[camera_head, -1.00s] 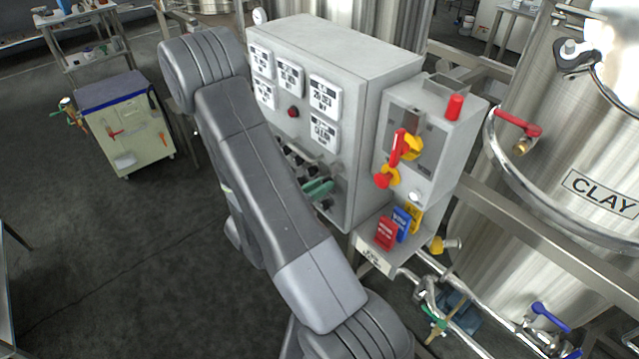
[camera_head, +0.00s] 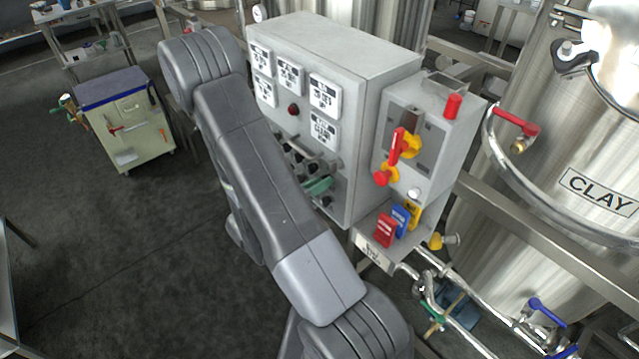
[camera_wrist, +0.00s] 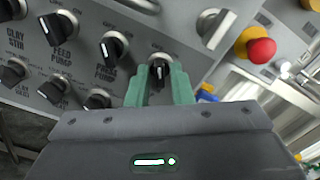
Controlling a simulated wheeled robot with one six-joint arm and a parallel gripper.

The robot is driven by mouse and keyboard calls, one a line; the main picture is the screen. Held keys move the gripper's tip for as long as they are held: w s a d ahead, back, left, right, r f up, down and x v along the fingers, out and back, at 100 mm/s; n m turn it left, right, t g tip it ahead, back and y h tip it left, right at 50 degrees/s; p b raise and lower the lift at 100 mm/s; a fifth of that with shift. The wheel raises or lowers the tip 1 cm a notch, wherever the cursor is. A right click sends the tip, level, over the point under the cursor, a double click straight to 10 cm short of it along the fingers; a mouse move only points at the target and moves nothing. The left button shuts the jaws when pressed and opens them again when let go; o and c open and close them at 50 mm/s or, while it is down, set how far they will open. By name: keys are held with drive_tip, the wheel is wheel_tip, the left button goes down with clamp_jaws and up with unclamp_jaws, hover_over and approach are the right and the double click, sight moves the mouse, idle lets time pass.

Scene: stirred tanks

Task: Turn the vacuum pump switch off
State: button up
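My gripper (camera_wrist: 163,76) has green fingertips standing apart at the control panel. In the wrist view, a black rotary knob (camera_wrist: 159,71) sits between them, its grip pointing roughly up and down in the picture. The fingers straddle the knob; I cannot tell if they touch it. Its label is hidden behind my gripper, so I cannot read whether it is the vacuum pump switch. In the head view, my gripper (camera_head: 318,187) is at the lower part of the grey panel box (camera_head: 358,150), and my arm hides some of the knobs.
Labelled black knobs surround this one, including the feed pump knob (camera_wrist: 55,29) and a neighbouring knob (camera_wrist: 114,47). A grey selector (camera_wrist: 213,25) and a red emergency button (camera_wrist: 261,50) lie to the right. A side box carries a red-and-yellow switch (camera_head: 396,150). A clay tank (camera_head: 590,160) stands at right.

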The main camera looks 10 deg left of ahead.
drive_tip(key=shift+o, duration=0.8)
drive_tip(key=shift+s+a, duration=0.1)
drive_tip(key=b+v, duration=0.2)
drive_tip(key=v, duration=1.1)
drive_tip(key=shift+s+a+b, duration=0.15)
drive_tip(key=shift+s+b, duration=0.05)
drive_tip(key=shift+b, duration=0.2)
drive_tip(key=shift+w, duration=0.1)
drive_tip(key=p+x, duration=0.2)
drive_tip(key=x, duration=1.1)
drive_tip(key=shift+w+d+p, duration=0.15)
drive_tip(key=shift+d+p, duration=0.05)
drive_tip(key=shift+p, duration=0.2)
drive_tip(key=shift+a, duration=0.1)
